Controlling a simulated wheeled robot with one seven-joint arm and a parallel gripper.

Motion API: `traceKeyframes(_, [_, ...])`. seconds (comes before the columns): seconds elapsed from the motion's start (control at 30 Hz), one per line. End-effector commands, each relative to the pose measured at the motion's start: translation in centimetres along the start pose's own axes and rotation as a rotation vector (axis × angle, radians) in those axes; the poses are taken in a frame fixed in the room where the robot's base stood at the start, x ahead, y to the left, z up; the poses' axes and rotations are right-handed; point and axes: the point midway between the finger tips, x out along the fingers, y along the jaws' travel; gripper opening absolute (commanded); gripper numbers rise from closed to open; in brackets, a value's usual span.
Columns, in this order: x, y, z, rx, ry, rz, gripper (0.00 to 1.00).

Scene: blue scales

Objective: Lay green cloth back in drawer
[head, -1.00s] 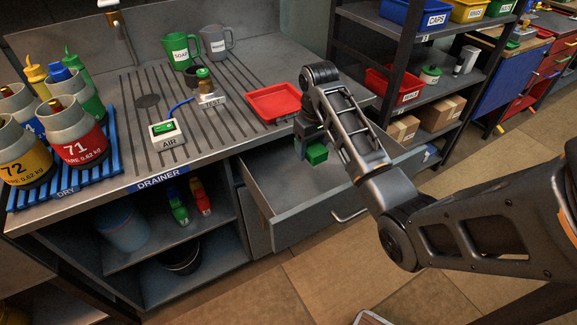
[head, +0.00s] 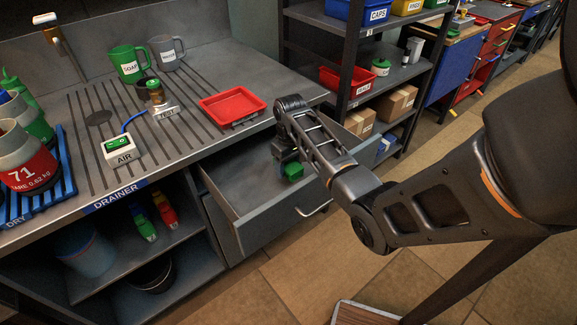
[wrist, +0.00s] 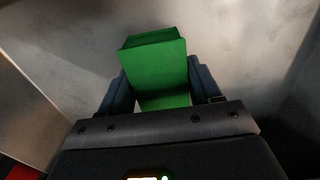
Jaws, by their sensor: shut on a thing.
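The green cloth (head: 292,171) looks like a small folded block. It also shows in the wrist view (wrist: 155,70), between the two dark blue fingers. My gripper (wrist: 152,90) is shut on it. In the head view my gripper (head: 287,158) points down over the open drawer (head: 228,180), near its front right part. The drawer is pulled out below the counter and its visible floor is bare. In the wrist view grey drawer surfaces lie around the cloth. I cannot tell whether the cloth touches the drawer floor.
A red tray (head: 232,106) lies on the drainer counter above the drawer. The AIR switch box (head: 121,148) and green SOAP mug (head: 128,64) stand further left. A dark shelf rack (head: 345,70) stands behind to the right. The drawer's left part is free.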

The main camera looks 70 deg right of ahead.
Motion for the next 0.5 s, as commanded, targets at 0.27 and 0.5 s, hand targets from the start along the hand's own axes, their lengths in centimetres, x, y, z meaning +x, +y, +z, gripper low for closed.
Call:
traceKeyframes(0.27, [0.47,0.01,-0.02,0.0,0.002,0.0,0.1])
traceKeyframes(0.5, [1.02,-0.02,0.01,0.0,0.001,0.0,0.1])
